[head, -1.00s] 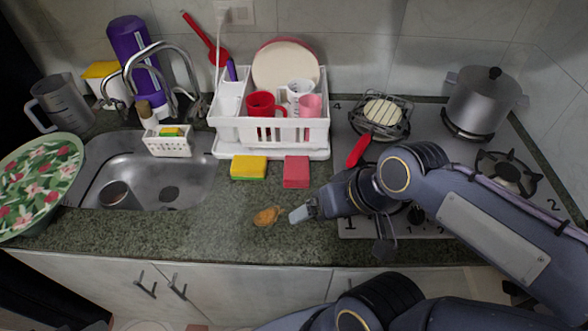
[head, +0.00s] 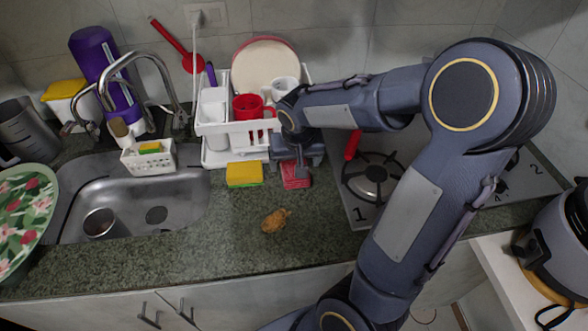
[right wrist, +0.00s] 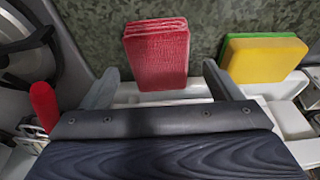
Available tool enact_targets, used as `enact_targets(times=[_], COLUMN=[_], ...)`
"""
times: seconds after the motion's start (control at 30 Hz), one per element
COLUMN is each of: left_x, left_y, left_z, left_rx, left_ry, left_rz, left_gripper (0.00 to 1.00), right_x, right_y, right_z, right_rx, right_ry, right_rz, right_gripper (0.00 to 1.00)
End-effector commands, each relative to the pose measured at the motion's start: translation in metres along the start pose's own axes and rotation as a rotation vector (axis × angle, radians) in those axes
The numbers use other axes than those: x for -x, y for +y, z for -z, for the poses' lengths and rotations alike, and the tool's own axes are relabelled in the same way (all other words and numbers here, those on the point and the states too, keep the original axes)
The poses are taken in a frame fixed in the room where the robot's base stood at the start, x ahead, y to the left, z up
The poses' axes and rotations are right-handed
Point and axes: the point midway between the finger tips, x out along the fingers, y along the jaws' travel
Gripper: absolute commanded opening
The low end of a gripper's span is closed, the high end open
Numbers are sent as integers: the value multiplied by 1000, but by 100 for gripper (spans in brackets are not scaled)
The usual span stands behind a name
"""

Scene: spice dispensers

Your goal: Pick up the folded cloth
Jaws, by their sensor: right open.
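The folded cloth (head: 296,180) is a red, layered rectangle on the green stone counter, just in front of the white dish rack. My right gripper (head: 294,165) is above and behind it, pointing down, and hides its rear part in the head view. In the right wrist view the folded cloth (right wrist: 157,55) shows between the two spread fingers of my right gripper (right wrist: 160,78), ahead of them. The jaws are open and empty, with space on either side of the cloth. My left gripper is not in view.
A yellow and green sponge (head: 244,175) lies left of the cloth. The dish rack (head: 222,150) with a red mug (head: 248,106) stands behind. A brown lump (head: 275,221) lies in front. The stove (head: 372,215) is at right, the sink (head: 185,195) at left.

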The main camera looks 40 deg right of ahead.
Motion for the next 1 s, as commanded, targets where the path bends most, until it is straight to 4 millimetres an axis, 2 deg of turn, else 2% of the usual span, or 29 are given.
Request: enact_targets(times=[0.1, 0.2, 1.0], left_x=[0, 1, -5], left_y=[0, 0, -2], left_z=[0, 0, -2], left_rx=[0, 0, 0], left_ry=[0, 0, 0], left_rz=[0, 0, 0], left_gripper=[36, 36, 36], right_x=[-17, -23, -28], right_y=[0, 0, 0], right_z=[-1, 0, -2], right_rx=[2, 1, 1], right_ry=[-4, -1, 0], right_rz=[-2, 0, 1], right_gripper=[85, 85, 85])
